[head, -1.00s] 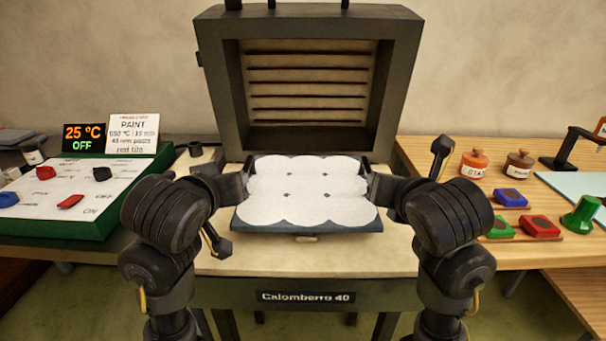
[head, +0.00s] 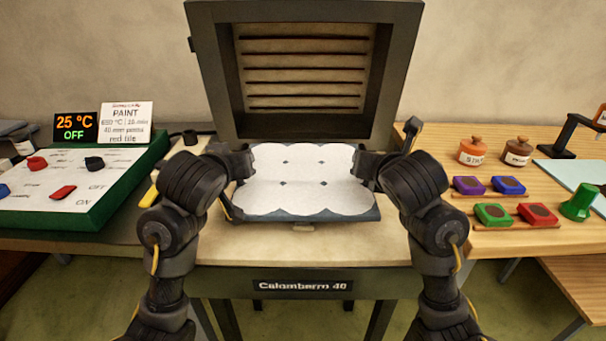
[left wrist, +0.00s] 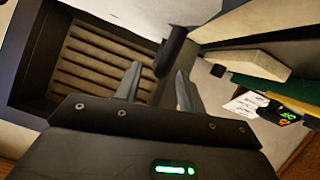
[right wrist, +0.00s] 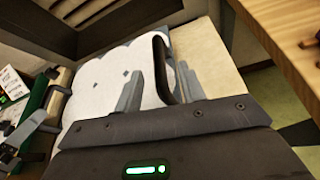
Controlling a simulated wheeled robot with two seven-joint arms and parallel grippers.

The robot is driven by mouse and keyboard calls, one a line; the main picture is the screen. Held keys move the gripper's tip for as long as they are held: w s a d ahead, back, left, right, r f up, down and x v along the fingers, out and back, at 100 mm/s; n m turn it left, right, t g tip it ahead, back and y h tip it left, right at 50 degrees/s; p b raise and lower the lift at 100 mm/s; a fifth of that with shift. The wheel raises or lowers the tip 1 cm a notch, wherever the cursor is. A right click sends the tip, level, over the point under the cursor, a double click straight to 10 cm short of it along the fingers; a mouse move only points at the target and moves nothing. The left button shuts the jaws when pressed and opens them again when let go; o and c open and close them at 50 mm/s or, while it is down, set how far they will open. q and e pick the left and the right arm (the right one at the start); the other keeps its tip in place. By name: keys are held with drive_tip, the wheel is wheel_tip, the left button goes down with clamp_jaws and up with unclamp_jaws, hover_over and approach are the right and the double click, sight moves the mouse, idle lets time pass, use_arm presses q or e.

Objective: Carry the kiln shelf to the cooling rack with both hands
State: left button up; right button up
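The kiln shelf (head: 345,216) is a dark slab covered by a white scalloped sheet (head: 305,180). It lies on the pale bed (head: 300,247) of the open kiln. My left gripper (head: 243,163) is at the shelf's left side; in the left wrist view its fingers (left wrist: 157,88) are apart, with a dark post beyond them. My right gripper (head: 367,163) is at the right side; in the right wrist view its fingers (right wrist: 160,92) are apart, with a dark looped handle (right wrist: 160,62) between them. The left handle is not clearly seen. I see no cooling rack.
The raised kiln lid (head: 400,75) stands behind the shelf. A green control panel (head: 115,205) and a display reading 25 °C OFF (head: 76,127) are at left. A wooden table (head: 440,150) at right holds jars, coloured blocks and a green cone-like object (head: 579,202).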

use_arm(q)
drive_tip(key=shift+x, duration=1.7)
use_arm(e)
drive_tip(key=shift+x, duration=1.7)
use_arm(q)
clamp_jaws()
use_arm(e)
clamp_jaws()
use_arm(q)
drive_tip(key=shift+w+r, duration=0.1)
drive_tip(key=shift+r, duration=0.2)
use_arm(e)
drive_tip(key=shift+r, duration=0.25)
